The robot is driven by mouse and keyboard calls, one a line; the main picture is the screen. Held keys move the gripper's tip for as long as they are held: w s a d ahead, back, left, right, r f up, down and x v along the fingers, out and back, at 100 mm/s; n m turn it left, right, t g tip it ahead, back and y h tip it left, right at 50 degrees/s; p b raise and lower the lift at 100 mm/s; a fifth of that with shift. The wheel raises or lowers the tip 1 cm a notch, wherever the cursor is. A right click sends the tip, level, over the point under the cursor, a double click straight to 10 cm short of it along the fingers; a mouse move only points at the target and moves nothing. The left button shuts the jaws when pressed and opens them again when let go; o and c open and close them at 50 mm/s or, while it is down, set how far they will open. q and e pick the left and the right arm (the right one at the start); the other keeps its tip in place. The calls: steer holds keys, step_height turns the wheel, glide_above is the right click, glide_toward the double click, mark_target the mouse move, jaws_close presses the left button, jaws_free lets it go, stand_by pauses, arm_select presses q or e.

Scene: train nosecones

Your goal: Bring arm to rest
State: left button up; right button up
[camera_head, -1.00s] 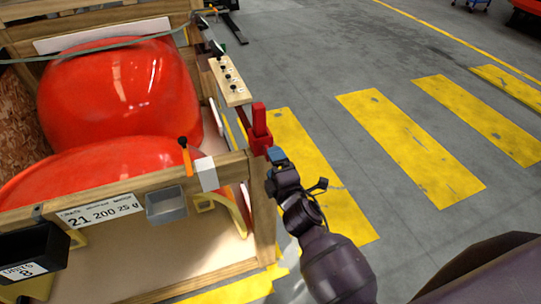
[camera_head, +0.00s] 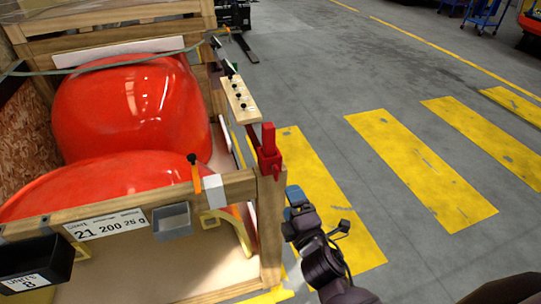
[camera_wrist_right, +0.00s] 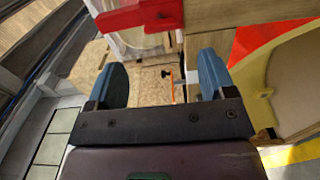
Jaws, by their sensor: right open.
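My right gripper (camera_head: 294,196) is beside the right corner post of the wooden crate (camera_head: 270,235) in the head view. In the right wrist view its two blue fingers (camera_wrist_right: 170,82) stand wide apart with nothing between them. A red clamp-like piece (camera_head: 268,152) sits on top of the crate's corner post, just above and left of the gripper; a red part also shows in the right wrist view (camera_wrist_right: 140,15), beyond the fingers. My left gripper is not in view.
Red glossy nosecones (camera_head: 130,110) fill the crate. An orange-handled tool (camera_head: 196,178) and a grey bin (camera_head: 172,221) are on its front rail. A black bin (camera_head: 35,268) hangs at lower left. A wooden strip with black knobs (camera_head: 239,98) is on the right side. Yellow-striped floor (camera_head: 420,165) at right is open.

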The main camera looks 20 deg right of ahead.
steer(key=s+d+f+m+g, duration=0.3)
steer(key=s+d+f+m, duration=0.2)
steer(key=s+f+m, duration=0.2)
steer(key=s+d+f+m+g, duration=0.3)
steer(key=s+f+m, duration=0.4)
steer(key=m, duration=0.3)
steer(key=shift+s+d+h, duration=0.4)
steer(key=shift+s+d, duration=0.45)
steer(key=shift+d, duration=0.05)
